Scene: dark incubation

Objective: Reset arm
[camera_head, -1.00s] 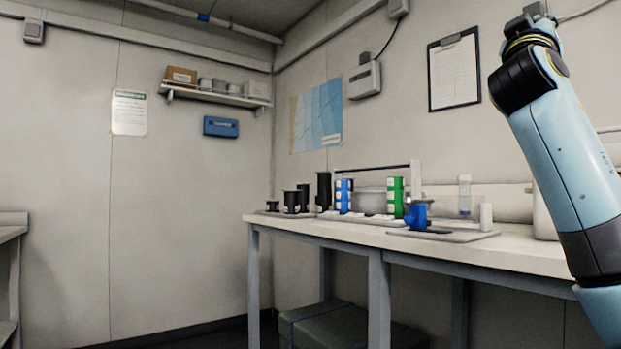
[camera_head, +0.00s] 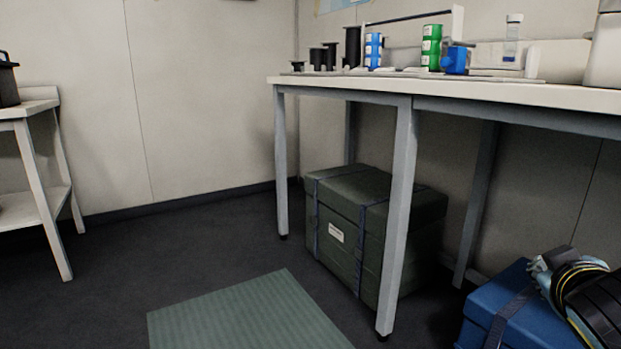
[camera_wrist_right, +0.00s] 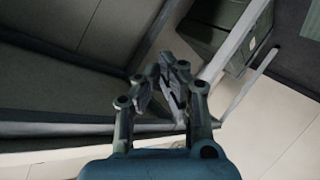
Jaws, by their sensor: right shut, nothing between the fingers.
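My right gripper (camera_wrist_right: 172,78) shows in the right wrist view with its fingertips together and nothing between them. It is clear of any object there, with the table's underside and legs and a dark green case behind it. My left arm and left gripper are in neither view.
The white-topped table (camera_head: 345,86) carries black cylinders (camera_head: 352,46), a blue-labelled stack (camera_head: 373,50), a green-labelled stack (camera_head: 431,47) and a blue holder (camera_head: 457,60). Below are the green case (camera_head: 345,225) and blue case (camera_head: 520,318). A mat (camera_head: 240,315) lies on open floor.

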